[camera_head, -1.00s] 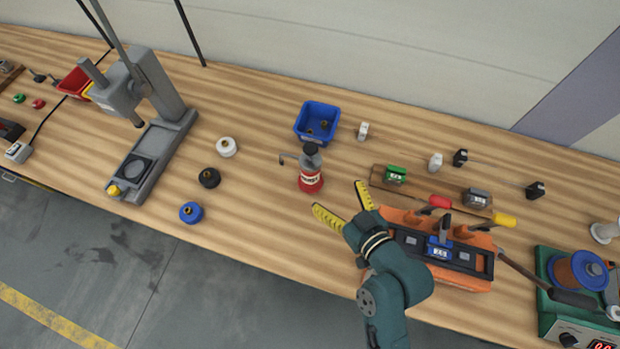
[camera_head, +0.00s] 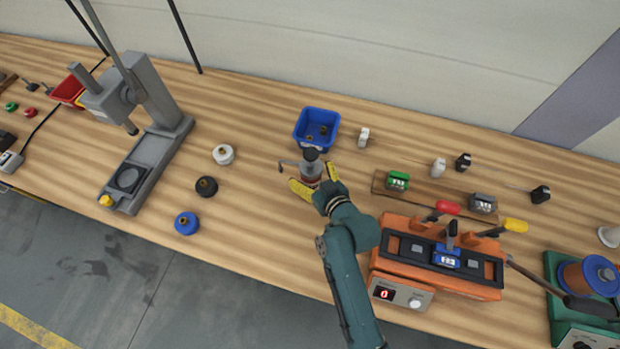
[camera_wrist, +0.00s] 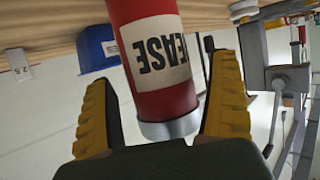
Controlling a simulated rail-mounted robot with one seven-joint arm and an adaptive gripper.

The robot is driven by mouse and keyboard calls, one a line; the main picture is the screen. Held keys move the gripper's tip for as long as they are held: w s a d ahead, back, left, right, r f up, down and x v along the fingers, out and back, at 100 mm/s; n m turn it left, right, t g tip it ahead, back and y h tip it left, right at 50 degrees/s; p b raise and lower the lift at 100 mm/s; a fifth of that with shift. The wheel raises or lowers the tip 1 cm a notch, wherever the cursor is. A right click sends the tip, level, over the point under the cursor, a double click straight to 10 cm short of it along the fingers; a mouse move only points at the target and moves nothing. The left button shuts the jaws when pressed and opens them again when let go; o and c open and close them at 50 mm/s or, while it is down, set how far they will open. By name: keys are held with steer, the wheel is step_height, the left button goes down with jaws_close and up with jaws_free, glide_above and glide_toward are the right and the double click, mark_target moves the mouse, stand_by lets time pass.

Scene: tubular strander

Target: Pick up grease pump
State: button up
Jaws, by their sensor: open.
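The grease pump (camera_head: 311,166) stands on the wooden bench, with a dark grey top and a spout pointing left. My gripper (camera_head: 313,184) is in front of it, with its yellow fingers open on either side of its body. In the wrist view the red grease pump (camera_wrist: 155,55) has a white label reading "EASE" and a light grey band at its end. There it sits between the open finger pads of my gripper (camera_wrist: 165,105), with a gap showing at each side. In the head view my gripper hides most of the pump's lower body.
A blue bin (camera_head: 317,128) stands just behind the pump. White (camera_head: 223,154), black (camera_head: 206,187) and blue (camera_head: 187,223) round pieces lie to the left, before a grey press (camera_head: 150,150). An orange machine (camera_head: 437,255) stands close to the right of my arm.

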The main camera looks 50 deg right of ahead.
steer(key=shift+w+d+f, duration=0.1)
steer(key=shift+w+f, duration=0.15)
steer(key=shift+w, duration=0.15)
steer(key=c, duration=1.3)
steer(key=shift+r, duration=0.35)
steer(key=shift+c, duration=0.2)
